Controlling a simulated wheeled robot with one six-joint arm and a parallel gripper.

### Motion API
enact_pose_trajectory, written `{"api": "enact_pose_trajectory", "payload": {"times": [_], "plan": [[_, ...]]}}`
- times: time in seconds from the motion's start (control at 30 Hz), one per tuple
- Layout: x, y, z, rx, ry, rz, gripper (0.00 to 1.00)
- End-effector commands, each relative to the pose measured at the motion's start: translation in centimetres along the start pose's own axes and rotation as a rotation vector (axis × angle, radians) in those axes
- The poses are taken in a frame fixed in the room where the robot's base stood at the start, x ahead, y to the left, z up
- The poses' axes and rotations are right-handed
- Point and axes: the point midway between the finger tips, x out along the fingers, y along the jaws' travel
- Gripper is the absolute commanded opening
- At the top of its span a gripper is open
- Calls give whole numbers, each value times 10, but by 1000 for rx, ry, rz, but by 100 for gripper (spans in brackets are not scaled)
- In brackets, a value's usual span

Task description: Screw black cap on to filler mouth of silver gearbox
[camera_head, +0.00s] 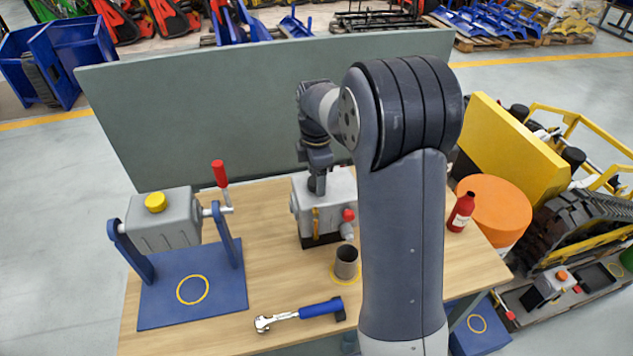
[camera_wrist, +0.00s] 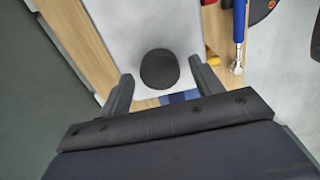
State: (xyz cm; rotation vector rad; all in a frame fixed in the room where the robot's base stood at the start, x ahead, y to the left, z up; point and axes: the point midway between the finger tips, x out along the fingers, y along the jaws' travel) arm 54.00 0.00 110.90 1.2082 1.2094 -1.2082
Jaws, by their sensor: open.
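The silver gearbox (camera_head: 335,190) stands on the wooden table below my arm, with a red knob and a yellow strip on its sides. In the wrist view its pale top (camera_wrist: 145,25) fills the upper middle. The round black cap (camera_wrist: 159,69) sits over that top, and I cannot tell how far it is screwed down. It hides the filler mouth. My gripper (camera_head: 317,180) points down just above the gearbox. Its fingers are open, one on each side of the cap, with gaps visible in the wrist view.
A grey tilting box with a yellow cap (camera_head: 155,202) hangs on a blue stand (camera_head: 160,307) at left. A red bottle (camera_head: 461,212) stands right. A green-grey panel (camera_head: 230,105) rises behind the table.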

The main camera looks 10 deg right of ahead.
Motion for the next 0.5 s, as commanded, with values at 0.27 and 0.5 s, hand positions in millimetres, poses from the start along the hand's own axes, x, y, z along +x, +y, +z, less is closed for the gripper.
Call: {"api": "enact_pose_trajectory", "payload": {"times": [0.27, 0.5], "plan": [[0, 0, 0, 1, 0, 0, 44], [0, 0, 0, 5, 0, 0, 27]]}}
